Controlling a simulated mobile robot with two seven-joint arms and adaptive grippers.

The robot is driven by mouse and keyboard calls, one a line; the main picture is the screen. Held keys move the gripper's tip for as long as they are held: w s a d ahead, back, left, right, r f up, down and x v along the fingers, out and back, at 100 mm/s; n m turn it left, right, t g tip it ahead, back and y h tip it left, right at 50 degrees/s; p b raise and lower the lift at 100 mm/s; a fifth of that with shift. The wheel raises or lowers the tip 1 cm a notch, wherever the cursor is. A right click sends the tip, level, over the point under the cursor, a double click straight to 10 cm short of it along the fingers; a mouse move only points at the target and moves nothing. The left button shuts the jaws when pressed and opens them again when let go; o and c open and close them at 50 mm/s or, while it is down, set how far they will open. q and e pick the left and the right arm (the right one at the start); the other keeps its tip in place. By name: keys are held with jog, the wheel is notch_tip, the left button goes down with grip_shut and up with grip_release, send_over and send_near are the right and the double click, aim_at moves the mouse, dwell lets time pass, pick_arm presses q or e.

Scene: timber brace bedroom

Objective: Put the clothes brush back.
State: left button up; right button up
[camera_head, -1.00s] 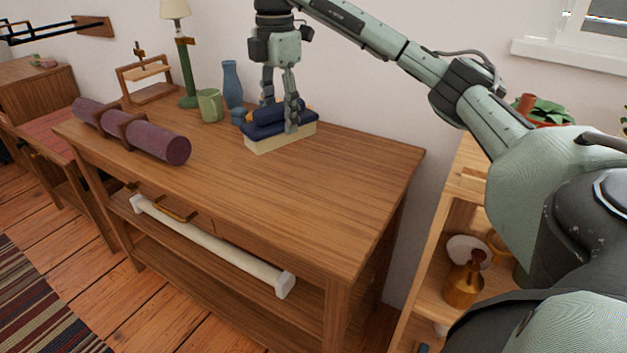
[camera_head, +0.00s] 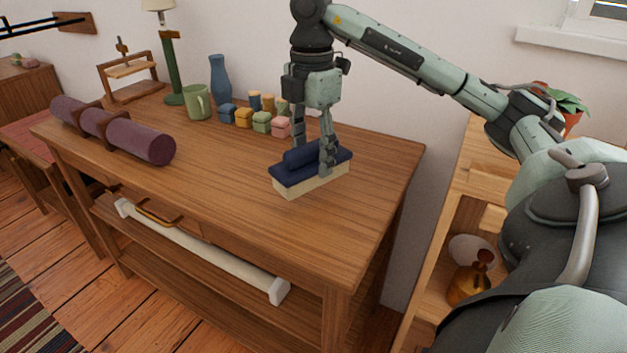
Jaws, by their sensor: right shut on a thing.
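The clothes brush (camera_head: 285,184) has a navy top with a raised grip and a cream bristle block below. It is over the right part of the wooden table (camera_head: 222,183), level, bristles down. I cannot tell whether the bristles touch the tabletop or hang just above it. My right gripper (camera_head: 313,157) points down from above and is shut on the brush's navy grip, with its fingers hiding part of it. My left gripper is not in view.
Several small coloured lidded pots (camera_head: 262,122) stand behind the brush. Left of them are a blue vase (camera_head: 220,82), a green mug (camera_head: 197,103) and a lamp (camera_head: 171,70). A purple roll (camera_head: 118,132) lies at the left. The table's front right is clear.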

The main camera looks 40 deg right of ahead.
aim_at(313, 174)
jog(key=shift+s+f, duration=0.2)
jog(key=shift+f, duration=1.95)
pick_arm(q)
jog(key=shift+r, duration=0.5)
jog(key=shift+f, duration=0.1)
pick_arm(e)
jog(key=shift+f, duration=0.1)
jog(key=o, duration=1)
jog(key=shift+c, duration=0.2)
jog(key=o, duration=0.4)
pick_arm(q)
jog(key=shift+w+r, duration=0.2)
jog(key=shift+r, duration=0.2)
